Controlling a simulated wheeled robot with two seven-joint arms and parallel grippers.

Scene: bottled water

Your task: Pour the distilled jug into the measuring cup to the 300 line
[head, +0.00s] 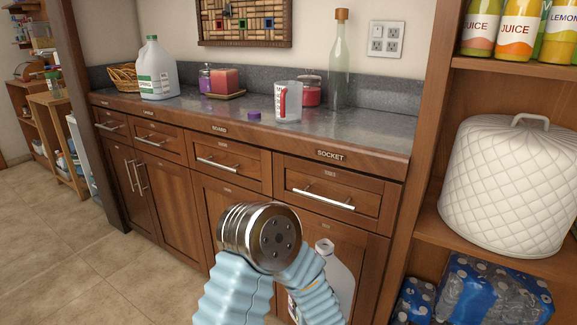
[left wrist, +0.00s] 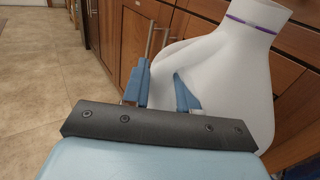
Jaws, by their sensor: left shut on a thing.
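My left gripper (left wrist: 161,92) is shut on the handle of a white jug (left wrist: 235,75), seen in the left wrist view. This jug has an uncapped-looking neck with a purple ring. In the head view the jug (head: 341,272) hangs roughly upright in front of the lower cabinets, below counter height, partly hidden by my arm. I cannot read its label. The clear measuring cup (head: 291,101) with red markings stands near the counter's front edge. A purple cap (head: 254,116) lies left of it. My right gripper is not in view.
On the counter (head: 205,113) stand a second jug with a green label (head: 158,72), a basket (head: 123,77), candles (head: 224,80) and a tall bottle (head: 339,65) behind the cup. Shelves with a quilted cover (head: 508,185) and bottle packs (head: 487,292) are at right. Floor is clear at left.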

